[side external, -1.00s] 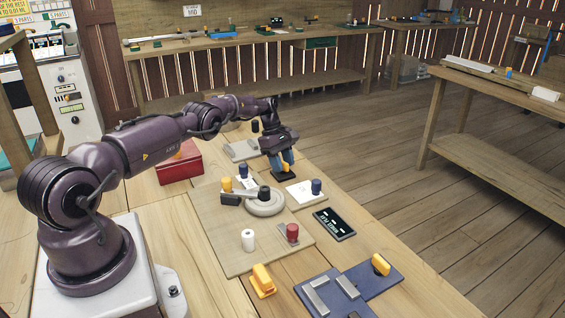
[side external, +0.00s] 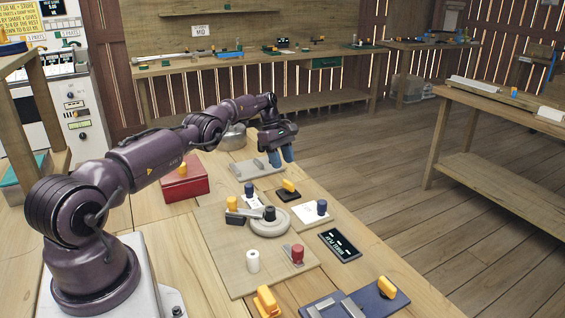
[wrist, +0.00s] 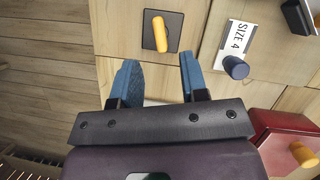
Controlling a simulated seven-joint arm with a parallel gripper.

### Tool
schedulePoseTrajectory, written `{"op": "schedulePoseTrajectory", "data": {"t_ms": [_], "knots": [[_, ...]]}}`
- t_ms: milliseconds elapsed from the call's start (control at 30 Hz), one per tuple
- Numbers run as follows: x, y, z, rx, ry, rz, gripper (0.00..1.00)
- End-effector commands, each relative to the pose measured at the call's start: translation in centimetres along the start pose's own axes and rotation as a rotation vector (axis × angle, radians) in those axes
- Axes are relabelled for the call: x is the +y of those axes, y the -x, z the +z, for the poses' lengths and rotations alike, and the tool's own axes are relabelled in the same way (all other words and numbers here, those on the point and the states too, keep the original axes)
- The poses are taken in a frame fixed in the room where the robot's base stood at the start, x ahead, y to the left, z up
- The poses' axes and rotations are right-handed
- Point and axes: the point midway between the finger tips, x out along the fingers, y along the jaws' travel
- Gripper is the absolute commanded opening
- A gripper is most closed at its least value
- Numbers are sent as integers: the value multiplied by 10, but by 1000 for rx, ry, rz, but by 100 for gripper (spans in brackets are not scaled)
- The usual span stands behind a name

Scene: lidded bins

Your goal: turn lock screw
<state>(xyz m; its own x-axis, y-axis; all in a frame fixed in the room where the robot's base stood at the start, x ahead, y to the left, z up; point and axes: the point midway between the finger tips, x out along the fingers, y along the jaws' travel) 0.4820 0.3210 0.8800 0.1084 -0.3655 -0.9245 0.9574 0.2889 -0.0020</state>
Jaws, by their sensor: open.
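A yellow bar-shaped handle (side external: 290,185) stands on a small black square plate (side external: 287,196) on the bench. It also shows in the wrist view (wrist: 160,34), its long side running almost up and down the picture. It looks like a turn screw, but no label marks it as the lock screw. My gripper (side external: 281,158) is above and behind it in the side view, apart from it. In the wrist view my gripper (wrist: 159,59) has its two blue fingers spread, with nothing between them. The handle lies just past the fingertips, roughly in line with the gap.
A blue knob (wrist: 235,67) by a "SIZE 4" card is close by. A red box (side external: 179,181) with a yellow knob stands left. A board (side external: 220,262) with a round dial, a white cylinder and a red part lies nearer. A grey plate (side external: 252,169) with handles lies behind.

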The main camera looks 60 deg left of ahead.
Motion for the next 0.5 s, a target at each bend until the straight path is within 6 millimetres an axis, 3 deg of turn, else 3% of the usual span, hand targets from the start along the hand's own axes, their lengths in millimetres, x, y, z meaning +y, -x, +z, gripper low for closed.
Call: {"op": "schedulePoseTrajectory", "data": {"t_ms": [100,233,367,500], "knots": [[13,13,37,46,-67,-10,40],[18,26,72,176,-100,-45,40],[13,40,77,296,-76,-36,40],[2,48,61,371,-25,-17,40]]}}
